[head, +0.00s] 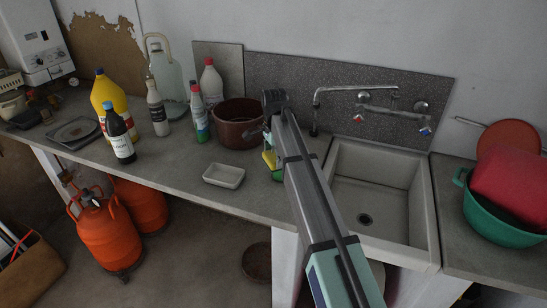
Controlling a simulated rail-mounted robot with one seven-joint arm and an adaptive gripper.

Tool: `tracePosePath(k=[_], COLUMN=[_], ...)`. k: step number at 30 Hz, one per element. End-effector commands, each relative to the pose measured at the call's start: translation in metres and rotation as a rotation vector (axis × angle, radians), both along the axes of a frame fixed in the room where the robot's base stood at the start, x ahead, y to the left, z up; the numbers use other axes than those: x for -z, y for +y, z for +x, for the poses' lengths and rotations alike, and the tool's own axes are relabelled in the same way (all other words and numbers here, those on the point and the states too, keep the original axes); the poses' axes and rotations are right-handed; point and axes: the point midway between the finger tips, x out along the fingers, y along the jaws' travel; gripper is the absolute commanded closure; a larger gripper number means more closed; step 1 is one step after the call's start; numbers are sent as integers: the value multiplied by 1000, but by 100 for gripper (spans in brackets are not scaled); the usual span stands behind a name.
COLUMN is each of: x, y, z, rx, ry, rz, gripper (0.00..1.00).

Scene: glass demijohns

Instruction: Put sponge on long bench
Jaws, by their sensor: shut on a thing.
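A yellow and green sponge (269,160) shows at the left side of my arm, beside the brown pot and close over the grey bench. My gripper (268,148) is mostly hidden behind my forearm; it is shut on the sponge. Whether the sponge touches the bench top is hard to tell. The long bench (178,167) is the grey counter running from the left wall to the sink.
A small white dish (223,175) lies on the bench's front part. A white sink (376,195) is right of my arm. The front middle of the bench is bare.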

Motion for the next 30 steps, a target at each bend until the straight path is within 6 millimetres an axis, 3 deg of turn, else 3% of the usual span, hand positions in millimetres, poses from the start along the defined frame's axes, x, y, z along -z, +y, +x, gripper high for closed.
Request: tracePosePath(k=[9, 10, 23, 30], x=[11, 11, 7, -19], y=[0, 0, 1, 1], z=[-4, -4, -4, -3], rx=[0, 0, 0, 0], ry=[2, 2, 1, 0], rz=[-1, -1, 0, 0], gripper=[25, 0, 0, 0])
